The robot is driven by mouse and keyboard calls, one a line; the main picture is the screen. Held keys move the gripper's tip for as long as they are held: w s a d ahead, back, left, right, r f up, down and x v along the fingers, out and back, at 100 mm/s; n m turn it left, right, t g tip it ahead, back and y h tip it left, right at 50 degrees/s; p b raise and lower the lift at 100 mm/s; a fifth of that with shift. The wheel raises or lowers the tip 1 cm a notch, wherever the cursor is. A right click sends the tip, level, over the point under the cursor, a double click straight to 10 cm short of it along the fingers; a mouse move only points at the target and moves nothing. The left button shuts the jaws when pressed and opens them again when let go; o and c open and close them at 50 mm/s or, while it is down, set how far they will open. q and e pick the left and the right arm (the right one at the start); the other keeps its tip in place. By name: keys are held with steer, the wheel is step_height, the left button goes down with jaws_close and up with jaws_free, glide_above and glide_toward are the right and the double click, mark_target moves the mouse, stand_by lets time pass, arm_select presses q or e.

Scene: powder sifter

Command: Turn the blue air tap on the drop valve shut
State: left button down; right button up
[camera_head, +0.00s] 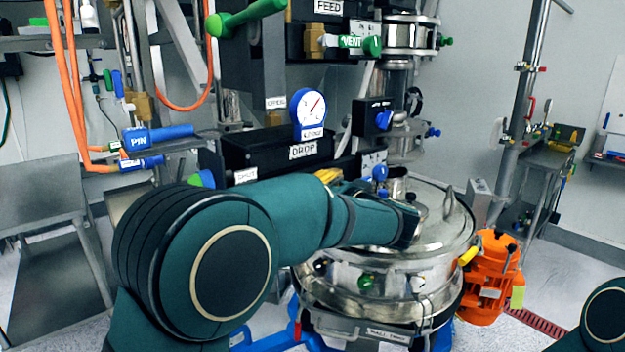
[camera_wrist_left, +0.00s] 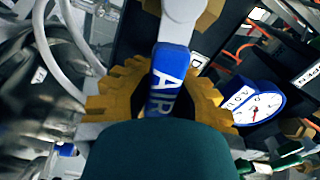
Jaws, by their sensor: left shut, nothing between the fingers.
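The blue air tap (camera_wrist_left: 164,80) shows in the left wrist view as a blue handle lettered AIR, with a pale grey piece at its upper end. Yellow-brown toothed shapes flank it on both sides. A dark teal part of my arm covers the lower middle of that view. In the head view the black drop valve box (camera_head: 265,152), labelled DROP, stands behind my left arm. My left gripper (camera_head: 408,226) is shut and empty in front of the steel sifter lid; its fingertips are hard to make out. Contact with the tap cannot be told. My right gripper is out of view.
A blue-rimmed gauge (camera_head: 309,110) stands above the drop valve. The steel sifter (camera_head: 440,215) is just beyond my left gripper, with an orange motor (camera_head: 492,276) at its right. A blue PIN handle (camera_head: 158,135) and orange hoses (camera_head: 70,90) are at the left.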

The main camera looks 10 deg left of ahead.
arm_select(q)
steer(key=shift+w+d+f+m+p, duration=0.1)
steer(key=shift+d+f+m+p, duration=0.1)
steer(key=shift+f+m, duration=0.45)
steer(key=shift+d+f+m+p, duration=0.15)
steer(key=shift+f+m, duration=0.15)
steer(key=shift+m, duration=0.65)
steer(key=c, duration=0.8)
jaws_free()
steer(key=shift+d, duration=0.15)
steer(key=v, duration=1.1)
steer(key=shift+s+d, duration=0.15)
steer(key=shift+s, duration=0.25)
